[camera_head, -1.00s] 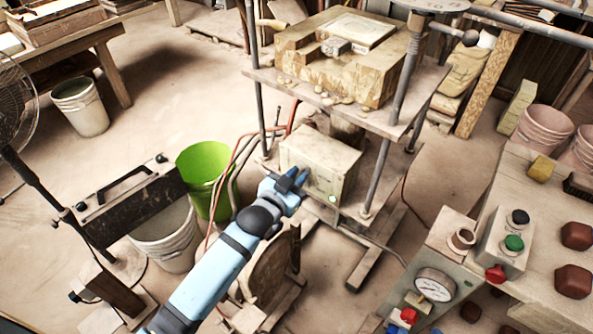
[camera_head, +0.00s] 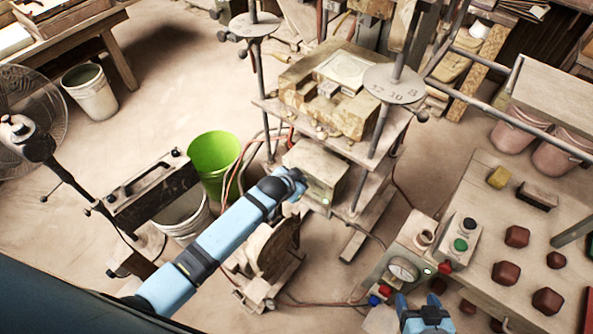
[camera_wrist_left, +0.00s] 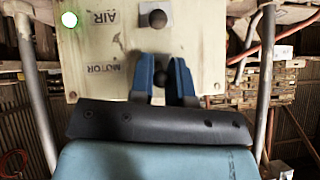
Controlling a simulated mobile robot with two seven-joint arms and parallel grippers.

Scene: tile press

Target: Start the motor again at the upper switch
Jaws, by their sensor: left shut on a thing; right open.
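The control box (camera_head: 312,160) stands under the press, and its front face fills the upper part of the left wrist view (camera_wrist_left: 105,60). That view is upside down: the MOTOR label (camera_wrist_left: 103,68) is the upper one on the real box and AIR (camera_wrist_left: 103,18) the lower one. My left gripper (camera_head: 298,181) is at the box front. Its blue fingers (camera_wrist_left: 160,78) are shut on the dark knob of the MOTOR switch (camera_wrist_left: 158,72). The AIR switch knob (camera_wrist_left: 157,19) is free. A green lamp (camera_wrist_left: 69,19) glows beside AIR. My right gripper (camera_head: 425,308) is open and empty at the bottom edge.
A side console with a gauge (camera_head: 403,269), green button (camera_head: 461,245) and red knob (camera_head: 445,267) stands right. A bench with brown tiles (camera_head: 517,236) is beside it. A green bucket (camera_head: 214,153) and hoses lie left of the press.

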